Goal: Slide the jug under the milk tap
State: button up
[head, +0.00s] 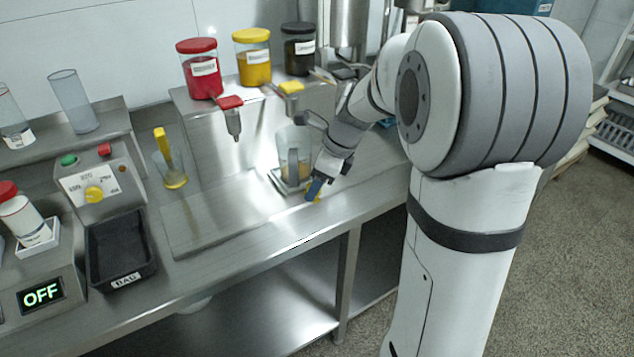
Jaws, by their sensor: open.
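A clear jug (287,157) stands upright on a small metal tray (276,181) at the back of the steel bench, right of centre. My gripper (314,190) is open, low over the bench, just in front and to the right of the jug. Its fingertips look blue and yellow; whether they touch the jug cannot be told. A red-topped tap (232,104) and a yellow-topped tap (291,88) stick out from the shelf above. A grey spout (312,119) is just above the jug. No label shows which one is the milk tap.
Red (201,80), yellow (253,66) and dark (299,55) containers stand on the shelf. A cup with a yellow handle (172,172) and a black tray (121,247) are left. The bench plate (215,213) left of the jug is clear.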

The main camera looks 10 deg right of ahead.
grip_shut()
dwell(0.6)
